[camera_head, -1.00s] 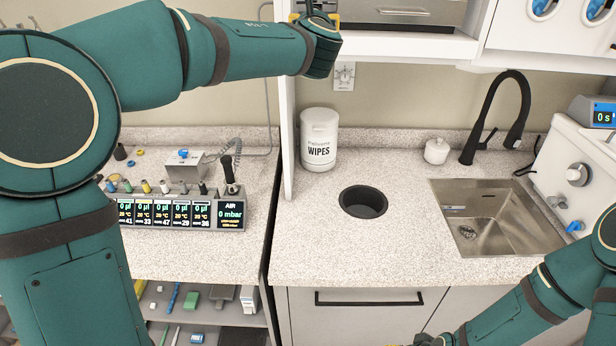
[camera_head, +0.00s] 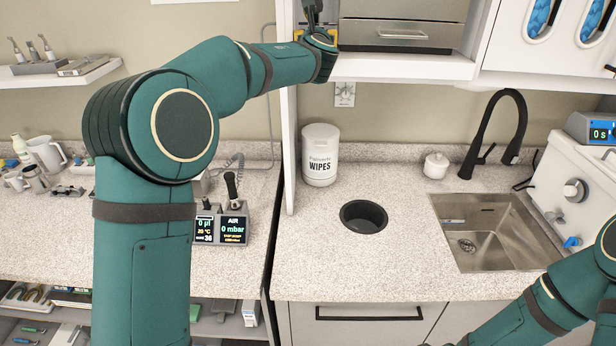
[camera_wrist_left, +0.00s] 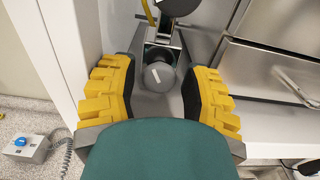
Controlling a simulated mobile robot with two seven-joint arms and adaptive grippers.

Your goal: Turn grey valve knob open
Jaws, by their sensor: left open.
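A round grey knob (camera_wrist_left: 158,77) with a white line mark shows in the left wrist view, on a grey fitting inside the cabinet bay. My left gripper (camera_wrist_left: 160,90) is open, with its yellow-padded fingers on either side of the knob and a visible gap to each. Whether the fingertips reach the knob's depth, I cannot tell. In the head view my left gripper (camera_head: 316,32) is at the upper shelf bay, mostly cut off, and this knob is hard to make out. My right arm (camera_head: 560,300) enters at lower right; its gripper is out of frame.
A steel drawer unit (camera_head: 400,36) stands right of the left gripper, with a white side panel (camera_head: 289,130) on its left. Below are a wipes tub (camera_head: 320,170), a sink (camera_head: 490,225) and a black tap (camera_head: 515,120). A white machine (camera_head: 560,165) at right carries another grey knob (camera_head: 574,191).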

